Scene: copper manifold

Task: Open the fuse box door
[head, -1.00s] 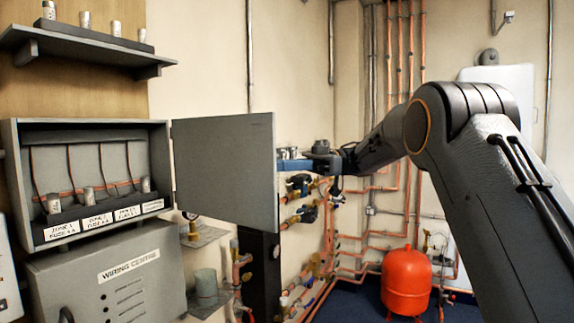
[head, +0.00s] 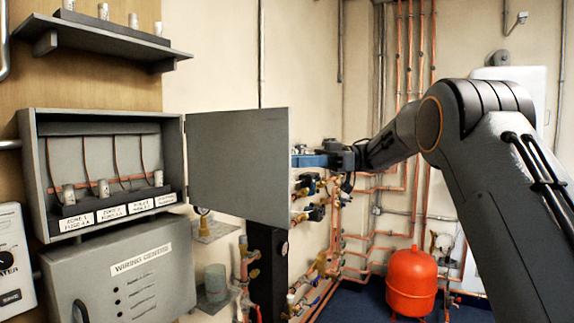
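The grey fuse box (head: 28,165) is on the wall at the left in the head view. Its door (head: 238,165) is hinged on the right side and stands swung wide open. Inside the box are several fuses (head: 103,189), dark wires and labelled holders. My gripper (head: 312,160) is at the door's right edge, partly hidden behind the door. Its blue finger part shows just right of the edge. The fingertips are hidden, so I cannot tell whether they touch the door or are open or shut.
A wiring centre box (head: 120,285) sits below the fuse box. A shelf (head: 105,45) with several fuses is above. Copper pipes and valves (head: 310,215) run behind my gripper. A red tank (head: 411,280) stands on the floor at the right.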

